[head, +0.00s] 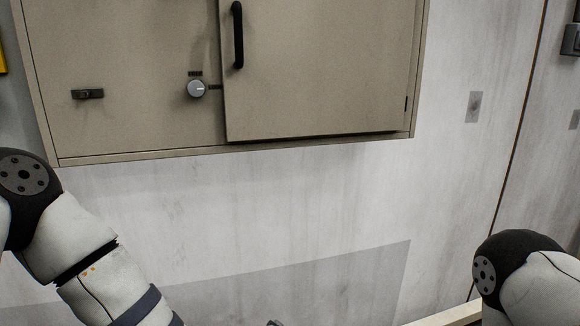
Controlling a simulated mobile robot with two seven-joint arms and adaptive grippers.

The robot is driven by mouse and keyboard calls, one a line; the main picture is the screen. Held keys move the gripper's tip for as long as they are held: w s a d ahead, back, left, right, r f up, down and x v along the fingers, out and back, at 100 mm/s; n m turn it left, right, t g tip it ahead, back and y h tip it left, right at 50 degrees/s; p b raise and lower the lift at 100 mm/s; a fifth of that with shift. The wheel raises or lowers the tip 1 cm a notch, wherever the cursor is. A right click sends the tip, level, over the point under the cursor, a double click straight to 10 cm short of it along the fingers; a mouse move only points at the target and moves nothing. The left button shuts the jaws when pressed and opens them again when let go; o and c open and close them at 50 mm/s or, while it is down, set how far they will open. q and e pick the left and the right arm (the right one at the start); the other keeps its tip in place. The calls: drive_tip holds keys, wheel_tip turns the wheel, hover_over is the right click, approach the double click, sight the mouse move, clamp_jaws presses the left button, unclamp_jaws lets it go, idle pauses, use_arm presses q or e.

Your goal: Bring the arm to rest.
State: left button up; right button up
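My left arm comes in from the left edge, bends at a dark joint and runs down out of the picture at the bottom. My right arm shows only as a dark joint and a pale link at the lower right corner. Neither gripper can be made out. A small dark tip shows at the bottom edge, right of the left arm, too little to identify. What either gripper holds, if anything, is hidden.
A beige wall cabinet (130,130) hangs above, with a closed-looking door (320,90), black handle (238,35), round knob (196,88) and small dark latch (88,94). Below it the pale wall (300,210) is bare. A dark fixture (571,40) sits at the upper right.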

use_arm(q)
drive_tip(key=s+a+f+m+g, duration=0.2)
drive_tip(key=s+a+f, duration=0.1)
drive_tip(key=s+f, duration=0.3)
drive_tip(key=s+a+f+m+g, duration=0.3)
drive_tip(key=s+f, duration=0.2)
drive_tip(key=s, duration=0.2)
drive_tip(key=s+a+f+m+g+y, duration=0.1)
drive_tip(key=s+a+f+m+g, duration=0.1)
drive_tip(key=s+a, duration=0.4)
drive_tip(key=s+a+f+m+g+y, duration=0.2)
drive_tip(key=s+a+m+g, duration=0.1)
drive_tip(key=s, duration=1.1)
drive_tip(key=a+g, duration=0.1)
drive_tip(key=a, duration=0.1)
drive_tip(key=shift+s+a, duration=0.4)
drive_tip(key=shift+w, duration=0.1)
